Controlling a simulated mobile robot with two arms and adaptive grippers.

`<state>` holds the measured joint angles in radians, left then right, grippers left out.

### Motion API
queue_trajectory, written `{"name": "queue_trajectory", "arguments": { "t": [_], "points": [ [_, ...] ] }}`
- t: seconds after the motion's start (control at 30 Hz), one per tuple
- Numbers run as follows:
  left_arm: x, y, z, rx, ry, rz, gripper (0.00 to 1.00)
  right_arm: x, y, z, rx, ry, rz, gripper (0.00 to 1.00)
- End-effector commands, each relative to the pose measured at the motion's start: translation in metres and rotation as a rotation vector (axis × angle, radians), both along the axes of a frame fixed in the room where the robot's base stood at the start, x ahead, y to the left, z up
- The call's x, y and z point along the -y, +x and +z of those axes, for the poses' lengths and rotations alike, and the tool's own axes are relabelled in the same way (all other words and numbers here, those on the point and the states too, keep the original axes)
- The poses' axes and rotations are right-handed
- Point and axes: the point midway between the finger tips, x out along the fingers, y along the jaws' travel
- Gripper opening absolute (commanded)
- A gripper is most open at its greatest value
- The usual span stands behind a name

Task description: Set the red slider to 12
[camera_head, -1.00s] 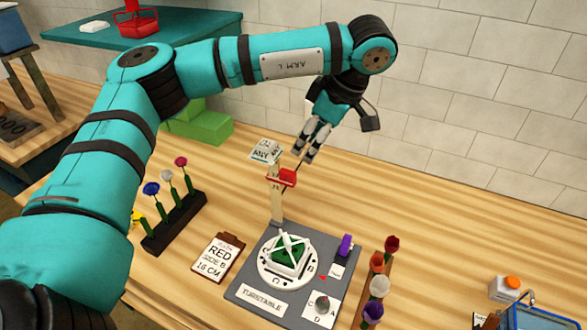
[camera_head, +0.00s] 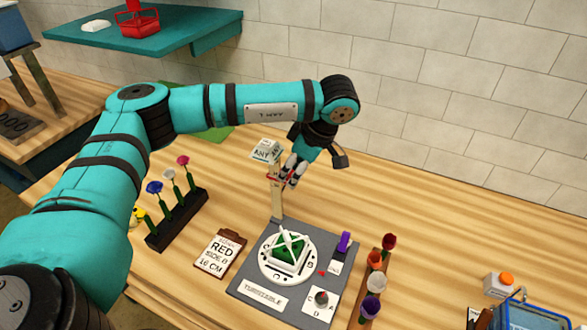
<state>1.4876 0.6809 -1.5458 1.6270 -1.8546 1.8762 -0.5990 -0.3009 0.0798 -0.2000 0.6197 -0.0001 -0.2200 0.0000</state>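The red slider (camera_head: 271,177) sits on an upright wooden post (camera_head: 277,204) at the back of the grey turntable base. Its scale is too small to read. My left gripper (camera_head: 291,178) is down at the slider, with its fingers overlapping the slider's right part and hiding much of it. I cannot tell whether the fingers touch it or are closed on it. My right gripper is not in view. A clipboard card (camera_head: 221,252) reads "RED SIDE B 16 CM".
A round white turntable (camera_head: 264,268) carries a green block with white bands. A white "ANY" block (camera_head: 266,151) stands close behind the post. Flower racks stand left (camera_head: 192,212) and right (camera_head: 360,312). A purple piece (camera_head: 344,242) stands on the base's right.

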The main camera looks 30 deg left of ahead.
Motion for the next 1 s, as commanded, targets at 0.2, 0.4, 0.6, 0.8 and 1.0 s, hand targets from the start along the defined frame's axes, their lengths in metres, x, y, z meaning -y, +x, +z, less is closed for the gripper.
{"name": "queue_trajectory", "arguments": {
  "t": [0.2,0.4,0.6,0.8,1.0],
  "points": [
    [0.000,0.000,0.000,0.000,0.000,0.000,0.02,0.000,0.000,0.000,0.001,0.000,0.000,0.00],
    [0.000,0.000,0.000,0.000,0.000,0.000,0.00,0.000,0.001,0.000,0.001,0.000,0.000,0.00],
    [0.000,0.000,0.000,0.000,0.000,0.000,0.00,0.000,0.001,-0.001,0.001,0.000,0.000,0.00],
    [0.000,0.000,-0.023,-0.001,0.000,0.000,0.00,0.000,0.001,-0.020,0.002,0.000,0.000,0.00],
    [0.000,0.000,-0.047,-0.002,-0.001,0.001,0.00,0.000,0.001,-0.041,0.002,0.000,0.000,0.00]
  ]
}}
